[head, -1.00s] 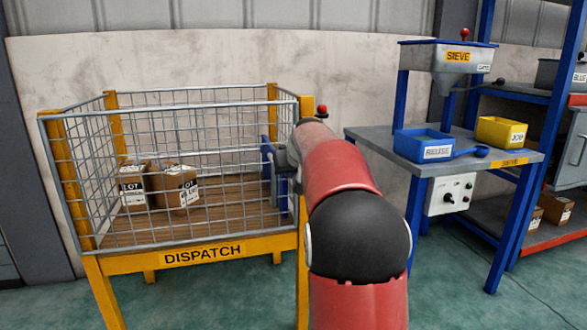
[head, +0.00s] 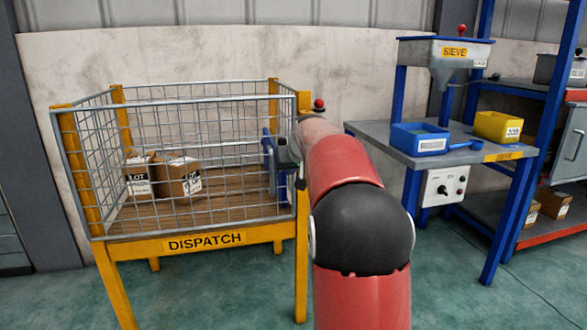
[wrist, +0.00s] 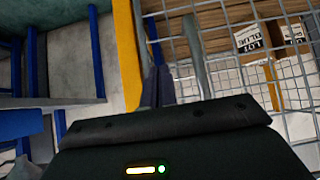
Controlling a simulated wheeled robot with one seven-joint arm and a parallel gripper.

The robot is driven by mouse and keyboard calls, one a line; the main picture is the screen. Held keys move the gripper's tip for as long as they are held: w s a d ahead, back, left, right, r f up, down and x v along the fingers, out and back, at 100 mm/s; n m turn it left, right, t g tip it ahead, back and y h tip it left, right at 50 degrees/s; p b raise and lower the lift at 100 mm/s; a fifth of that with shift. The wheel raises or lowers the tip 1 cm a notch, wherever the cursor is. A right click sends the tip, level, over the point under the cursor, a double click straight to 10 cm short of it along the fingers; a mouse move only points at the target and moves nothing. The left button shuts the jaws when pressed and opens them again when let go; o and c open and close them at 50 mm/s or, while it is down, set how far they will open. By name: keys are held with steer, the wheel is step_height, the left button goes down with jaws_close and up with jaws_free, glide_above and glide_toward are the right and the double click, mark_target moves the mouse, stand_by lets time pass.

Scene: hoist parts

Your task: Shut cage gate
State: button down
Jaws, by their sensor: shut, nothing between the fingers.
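The yellow-framed DISPATCH cage (head: 270,231) stands at left in the head view. Its front wire-mesh gate (head: 180,228) spans most of the front, its right edge close to the right yellow post (head: 302,215). Whether a gap remains there I cannot tell. My gripper (head: 268,160) is at the gate's right end, partly hidden by my arm. In the wrist view, the dark fingers (wrist: 158,86) are together and empty, between the yellow post (wrist: 127,55) and the mesh (wrist: 235,75). Contact with the gate is unclear. A red knob (head: 319,103) shows near the right post's top.
Two cartons (head: 179,180) (head: 138,177) sit on the cage's wooden floor. A blue-legged bench (head: 375,135) with a sieve hopper (head: 440,65), a blue tray (head: 420,140) and a yellow bin (head: 497,127) stands right of my arm. Green floor lies open in front.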

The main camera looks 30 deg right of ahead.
steer(key=v, duration=1)
steer(key=shift+a, duration=0.15)
